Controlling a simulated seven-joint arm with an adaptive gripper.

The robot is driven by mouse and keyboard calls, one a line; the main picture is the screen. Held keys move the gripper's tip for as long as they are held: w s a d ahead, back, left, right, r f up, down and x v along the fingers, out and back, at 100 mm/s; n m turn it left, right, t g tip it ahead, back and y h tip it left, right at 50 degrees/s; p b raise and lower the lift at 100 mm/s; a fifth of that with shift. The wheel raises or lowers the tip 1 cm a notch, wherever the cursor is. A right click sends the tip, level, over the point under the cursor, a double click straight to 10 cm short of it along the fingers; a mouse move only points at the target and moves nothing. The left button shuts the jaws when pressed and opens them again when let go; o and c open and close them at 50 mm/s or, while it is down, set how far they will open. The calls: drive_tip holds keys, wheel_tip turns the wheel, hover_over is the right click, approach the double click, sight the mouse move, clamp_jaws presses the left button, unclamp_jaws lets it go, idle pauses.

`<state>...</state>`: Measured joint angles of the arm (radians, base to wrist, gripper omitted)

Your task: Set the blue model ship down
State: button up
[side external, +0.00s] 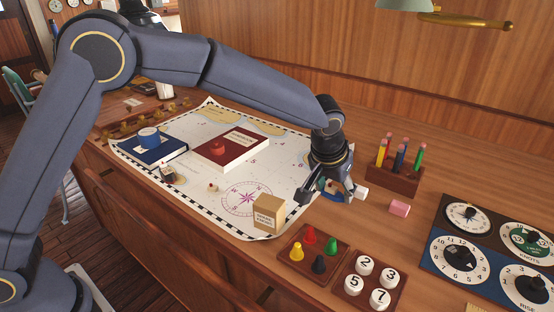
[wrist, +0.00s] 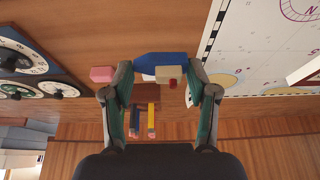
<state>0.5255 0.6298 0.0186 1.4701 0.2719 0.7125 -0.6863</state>
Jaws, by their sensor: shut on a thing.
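The blue model ship (wrist: 158,63) has a blue hull, a cream block on deck and a small red part, and it sits crosswise between my fingers in the wrist view. My gripper (wrist: 161,76) is shut on it. In the side view my gripper (side external: 336,193) points down at the right edge of the chart, and its fingers hide most of the ship, leaving some blue, white and red showing between them. The ship is low over the desk; I cannot tell whether it touches the surface.
The chart (side external: 200,201) carries a red book (side external: 245,153), a blue book (side external: 170,151) and a small box (side external: 269,212). A pencil holder (side external: 395,182), pink eraser (side external: 399,208), peg tray (side external: 299,264), number tray (side external: 349,287) and dial panel (side external: 483,228) stand around my gripper. Bare desk separates them.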

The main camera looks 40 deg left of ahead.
hover_over(342, 213)
drive_tip(key=s, duration=0.1)
wheel_tip(342, 213, down, 4)
drive_tip(key=shift+s+f, duration=0.15)
drive_tip(key=shift+f, duration=1.6)
drive_tip(key=o, duration=0.9)
drive_tip(key=shift+f, duration=0.1)
drive_tip(key=shift+o, duration=0.2)
